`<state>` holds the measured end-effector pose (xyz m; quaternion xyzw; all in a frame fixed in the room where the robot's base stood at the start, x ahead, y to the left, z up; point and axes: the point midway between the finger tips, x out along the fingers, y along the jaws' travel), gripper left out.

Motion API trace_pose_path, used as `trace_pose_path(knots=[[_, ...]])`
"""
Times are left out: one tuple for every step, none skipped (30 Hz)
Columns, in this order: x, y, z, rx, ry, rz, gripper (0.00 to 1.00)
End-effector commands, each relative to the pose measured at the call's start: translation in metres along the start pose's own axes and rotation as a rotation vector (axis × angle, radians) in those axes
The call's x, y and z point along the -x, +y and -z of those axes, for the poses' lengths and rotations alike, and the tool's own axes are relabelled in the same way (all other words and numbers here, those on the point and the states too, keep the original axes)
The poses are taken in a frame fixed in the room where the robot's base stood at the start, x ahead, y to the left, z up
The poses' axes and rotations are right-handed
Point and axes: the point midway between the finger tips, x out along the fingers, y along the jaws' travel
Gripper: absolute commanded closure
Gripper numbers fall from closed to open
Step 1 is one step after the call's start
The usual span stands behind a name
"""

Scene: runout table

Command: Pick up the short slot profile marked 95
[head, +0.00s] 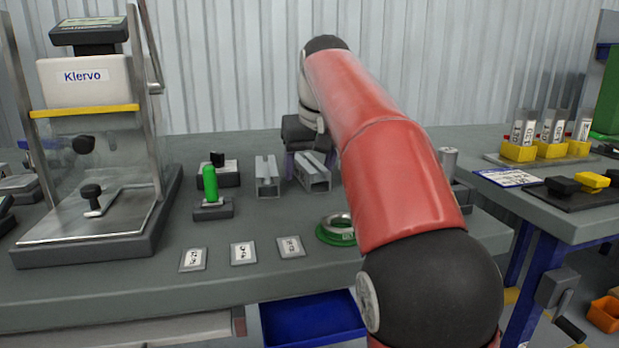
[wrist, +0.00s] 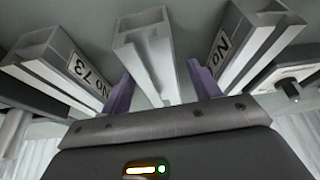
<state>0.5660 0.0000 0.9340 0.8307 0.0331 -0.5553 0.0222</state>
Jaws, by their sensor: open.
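Three grey slot profiles lie side by side in the wrist view. The left profile (wrist: 55,65) reads "No 73". The middle profile (wrist: 147,50) shows no readable mark. The right profile (wrist: 250,45) shows only "No", its number cut off. I cannot read 95 on any of them. My gripper (wrist: 163,86) is open, its purple fingers on either side of the middle profile. In the head view my gripper (head: 311,161) is low over the table at one profile (head: 314,177), with another profile (head: 267,178) to its left. My arm may hide the third.
A green-handled fixture (head: 211,190), several label plates (head: 243,253) and a green ring (head: 336,230) are on the table (head: 130,285). A Klervo press (head: 88,150) stands at left. A metal cylinder (head: 448,158) stands right of my arm. A blue drawer (head: 312,318) is below.

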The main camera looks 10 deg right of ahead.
Motion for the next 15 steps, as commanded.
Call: trace_pose_path(knots=[[-0.0001, 0.0, 0.0001, 0.0, 0.0, 0.0, 0.38], [0.0001, 0.0, 0.0002, 0.0, 0.0, 0.0, 0.38], [0.0003, 0.0, 0.0002, 0.0, 0.0, 0.0, 0.38], [0.0003, 0.0, 0.0002, 0.0, 0.0, 0.0, 0.38], [0.0003, 0.0, 0.0002, 0.0, 0.0, 0.0, 0.38], [0.0004, 0.0001, 0.0002, 0.0, 0.0, 0.0, 0.42], [0.0004, 0.0001, 0.0002, 0.0, 0.0, 0.0, 0.46], [0.0004, 0.0001, 0.0002, 0.0, 0.0, 0.0, 0.5], [0.0004, 0.0001, 0.0002, 0.0, 0.0, 0.0, 0.55], [0.0005, 0.0001, 0.0002, 0.0, 0.0, 0.0, 0.59], [0.0005, 0.0001, 0.0002, 0.0, 0.0, 0.0, 0.63], [0.0005, 0.0001, 0.0002, 0.0, 0.0, 0.0, 0.68], [0.0005, 0.0001, 0.0002, 0.0, 0.0, 0.0, 0.72], [0.0005, 0.0001, 0.0002, 0.0, 0.0, 0.0, 0.76], [0.0005, 0.0001, 0.0002, 0.0, 0.0, 0.0, 0.81]])
